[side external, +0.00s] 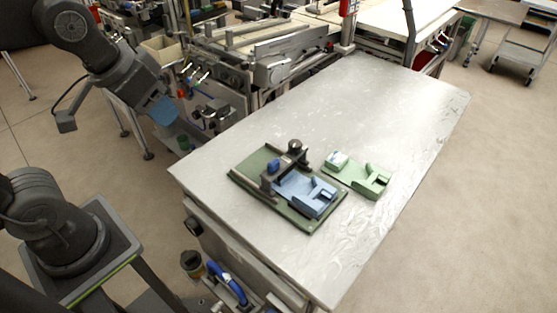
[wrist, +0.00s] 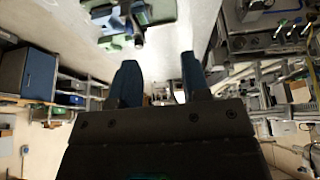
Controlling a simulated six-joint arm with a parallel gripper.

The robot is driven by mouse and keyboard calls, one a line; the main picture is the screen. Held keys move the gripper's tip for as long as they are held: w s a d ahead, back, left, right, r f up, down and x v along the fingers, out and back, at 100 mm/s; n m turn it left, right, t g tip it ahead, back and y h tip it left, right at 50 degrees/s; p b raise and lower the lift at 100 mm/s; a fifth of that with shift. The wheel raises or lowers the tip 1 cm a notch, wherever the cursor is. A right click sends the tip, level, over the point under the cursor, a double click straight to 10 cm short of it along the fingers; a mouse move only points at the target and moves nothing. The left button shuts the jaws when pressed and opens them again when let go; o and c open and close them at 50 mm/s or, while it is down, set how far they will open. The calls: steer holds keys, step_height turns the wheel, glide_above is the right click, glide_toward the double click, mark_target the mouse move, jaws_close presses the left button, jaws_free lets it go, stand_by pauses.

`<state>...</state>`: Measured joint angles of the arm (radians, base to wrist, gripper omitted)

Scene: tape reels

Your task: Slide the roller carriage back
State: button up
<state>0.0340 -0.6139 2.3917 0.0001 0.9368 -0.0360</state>
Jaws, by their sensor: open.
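The roller carriage (side external: 269,183) is a dark bridge with a black knob (side external: 294,147) on top. It spans a dark green base board (side external: 249,168) on the metal table. A light blue block fixture (side external: 317,202) lies on the board, right of the carriage. My gripper (side external: 163,110) is up and to the left, off the table edge and well away from the carriage. In the wrist view its two blue fingers (wrist: 160,80) are apart with nothing between them. Part of the fixture shows at the top of that view.
A light green block fixture (side external: 358,178) lies on the table (side external: 390,100) just right of the board. The table's far part is bare. Machinery with a metal frame (side external: 270,65) stands along the table's back left side.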

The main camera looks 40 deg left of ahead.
steer(key=w+d+g, duration=0.3)
steer(key=w+d, duration=0.2)
steer(key=w, duration=0.5)
steer(key=g, duration=0.2)
glide_above(273, 160)
step_height(273, 160, down, 5)
step_height(273, 160, down, 14)
steer(key=shift+d, duration=0.1)
steer(key=shift+c, duration=0.4)
jaws_close()
